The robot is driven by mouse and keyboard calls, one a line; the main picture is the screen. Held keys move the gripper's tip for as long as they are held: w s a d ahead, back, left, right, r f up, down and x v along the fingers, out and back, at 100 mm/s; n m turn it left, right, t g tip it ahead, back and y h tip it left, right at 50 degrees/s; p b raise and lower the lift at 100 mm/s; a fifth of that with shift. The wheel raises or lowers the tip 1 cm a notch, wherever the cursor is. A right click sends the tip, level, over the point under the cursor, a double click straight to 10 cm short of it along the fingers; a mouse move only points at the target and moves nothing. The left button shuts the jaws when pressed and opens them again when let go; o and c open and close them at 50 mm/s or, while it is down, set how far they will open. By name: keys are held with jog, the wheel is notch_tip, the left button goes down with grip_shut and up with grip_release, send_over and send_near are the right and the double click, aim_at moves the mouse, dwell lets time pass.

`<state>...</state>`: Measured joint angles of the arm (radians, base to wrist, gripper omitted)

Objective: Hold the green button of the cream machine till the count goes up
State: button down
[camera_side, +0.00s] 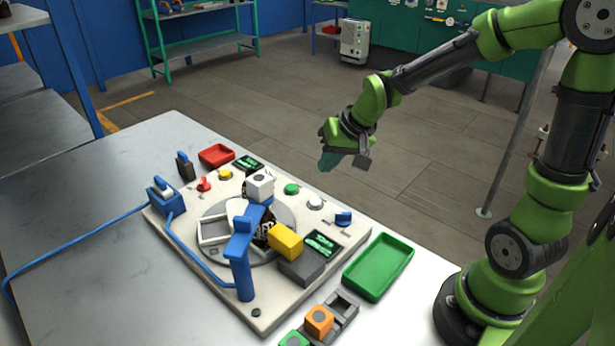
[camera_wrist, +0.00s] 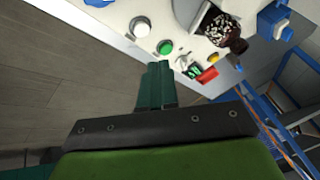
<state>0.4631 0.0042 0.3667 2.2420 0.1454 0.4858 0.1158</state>
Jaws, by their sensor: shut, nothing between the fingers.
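The cream machine (camera_side: 187,237) is a flat panel on the metal table, with a round turntable in its middle. Its green button (camera_side: 291,188) sits near the back right edge, beside a white button (camera_side: 314,202). The green button also shows in the wrist view (camera_wrist: 165,47), just beyond the fingertips. My gripper (camera_side: 326,163) is shut and empty, held in the air behind the machine and apart from the button. Its closed fingers show in the wrist view (camera_wrist: 158,68). A dark bottle stands on the turntable, partly hidden in the side view; it shows in the wrist view (camera_wrist: 232,38). Small displays (camera_side: 320,243) carry green digits too small to read.
A blue post with an arm (camera_side: 243,265) rises over the turntable. A yellow block (camera_side: 286,241) and a white block (camera_side: 260,186) stand near it. A green tray (camera_side: 378,267) lies to the right, a red tray (camera_side: 216,155) at the back. The air around my gripper is free.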

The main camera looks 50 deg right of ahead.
jog(key=m+t, duration=0.1)
jog(key=t, duration=0.1)
send_over(295, 188)
jog(key=s, duration=0.3)
notch_tip(295, 188, down, 2)
jog(key=w+r, duration=0.1)
jog(key=w+r+t, duration=0.1)
jog(key=w, duration=0.1)
jog(key=shift+f, duration=0.2)
jog(key=shift+f, duration=4.3)
jog(key=shift+f, duration=0.1)
jog(key=shift+f, duration=0.3)
